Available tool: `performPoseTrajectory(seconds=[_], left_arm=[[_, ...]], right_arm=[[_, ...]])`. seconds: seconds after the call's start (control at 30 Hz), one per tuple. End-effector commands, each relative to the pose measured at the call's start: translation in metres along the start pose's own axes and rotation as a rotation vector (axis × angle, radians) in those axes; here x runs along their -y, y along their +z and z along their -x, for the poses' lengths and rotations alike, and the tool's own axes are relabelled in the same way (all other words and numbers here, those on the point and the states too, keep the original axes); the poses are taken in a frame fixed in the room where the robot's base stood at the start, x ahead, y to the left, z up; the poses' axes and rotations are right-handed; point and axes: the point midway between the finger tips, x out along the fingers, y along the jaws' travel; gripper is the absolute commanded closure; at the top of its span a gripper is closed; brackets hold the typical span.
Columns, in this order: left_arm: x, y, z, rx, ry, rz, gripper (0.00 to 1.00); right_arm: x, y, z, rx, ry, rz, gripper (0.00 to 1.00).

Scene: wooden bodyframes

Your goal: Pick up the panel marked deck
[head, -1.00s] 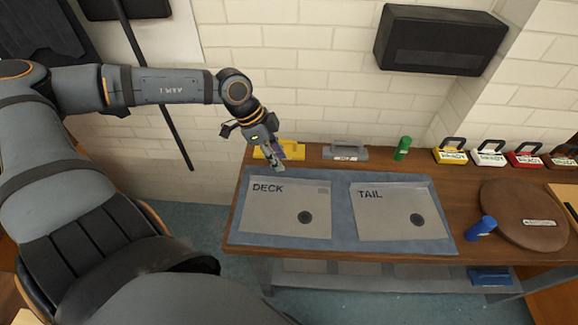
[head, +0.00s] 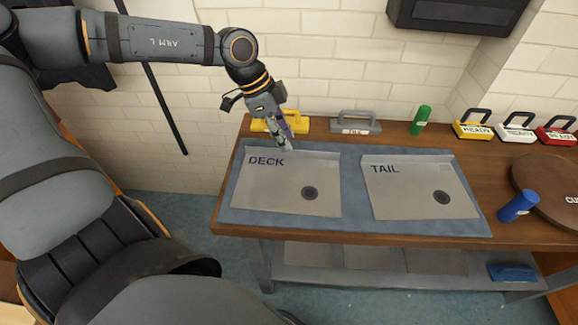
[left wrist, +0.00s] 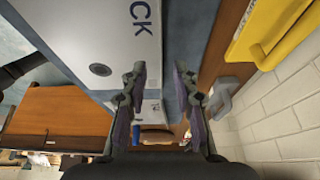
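The deck panel (head: 275,193) is a flat light-grey sheet with "DECK" printed at its top left and a dark round spot. It lies on a blue-grey mat (head: 355,223) on the wooden bench, and shows in the left wrist view (left wrist: 105,40) at upper left. My left gripper (head: 287,143) points down at the panel's far edge; I cannot tell whether it touches. In the left wrist view its two fingers (left wrist: 160,85) are apart with nothing held between them. My right gripper is not in view.
The tail panel (head: 412,195) lies to the right on the same mat. Behind stand a yellow handled block (head: 293,124), a grey one (head: 356,126) and a green cylinder (head: 420,120). The brick wall is close behind.

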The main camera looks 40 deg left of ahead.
Motion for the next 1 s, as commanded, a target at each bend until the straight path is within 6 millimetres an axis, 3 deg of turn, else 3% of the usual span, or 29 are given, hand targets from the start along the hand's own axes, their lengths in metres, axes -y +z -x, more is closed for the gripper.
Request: performPoseTrajectory(seconds=[0.03, 0.07, 0.23, 0.53, 0.77, 1.0], left_arm=[[0.001, 0.004, -0.011, 0.002, -0.003, 0.000, 0.71], [0.000, 0.004, -0.012, 0.004, -0.001, 0.000, 0.71], [0.001, 0.005, -0.036, 0.005, 0.001, -0.001, 0.71], [0.001, 0.004, -0.041, -0.001, -0.001, 0.000, 0.71], [0.001, 0.004, -0.041, -0.001, -0.001, 0.000, 1.00], [0.001, 0.004, -0.041, -0.001, -0.001, 0.000, 1.00]], right_arm=[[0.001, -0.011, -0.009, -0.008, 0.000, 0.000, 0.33], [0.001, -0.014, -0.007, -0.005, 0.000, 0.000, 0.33], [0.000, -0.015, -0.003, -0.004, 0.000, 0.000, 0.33], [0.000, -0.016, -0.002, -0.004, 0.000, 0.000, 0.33], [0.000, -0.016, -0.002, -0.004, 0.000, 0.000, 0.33], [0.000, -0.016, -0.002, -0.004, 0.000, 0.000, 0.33]])
